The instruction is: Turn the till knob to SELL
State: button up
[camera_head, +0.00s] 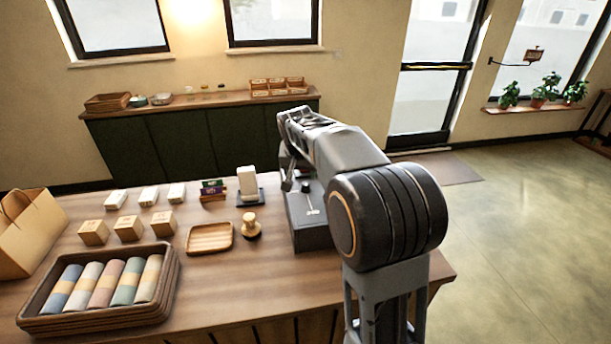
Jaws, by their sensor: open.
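The till (310,238) is a dark grey box near the right end of the wooden counter. A small dark knob (306,187) stands on its top, with pale markings beside it that are too small to read. My gripper (287,186) hangs above the till's far left part, close to the knob. Its jaws are open, and I cannot tell whether a finger touches the knob. My arm hides the till's right side and much of its back.
The counter (275,285) holds a tray of rolled cloths (170,290), small boxes (128,228), a wooden dish (196,250), a wooden stamp (251,232) and a card stand (248,185) left of the till. A paper bag (30,230) stands far left. Floor is clear at right.

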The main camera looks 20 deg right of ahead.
jog(key=m+p, duration=0.1)
send_near(306, 184)
jog(key=shift+h, duration=0.3)
jog(key=p+x, duration=0.1)
jog(key=x, duration=0.2)
jog(key=p+x, duration=0.1)
jog(key=x, duration=0.2)
jog(key=p+x, duration=0.1)
jog(key=x, duration=0.3)
jog(key=shift+w+a, duration=0.15)
jog(key=shift+a, duration=0.1)
jog(key=c, duration=0.9)
jog(key=shift+o, duration=0.2)
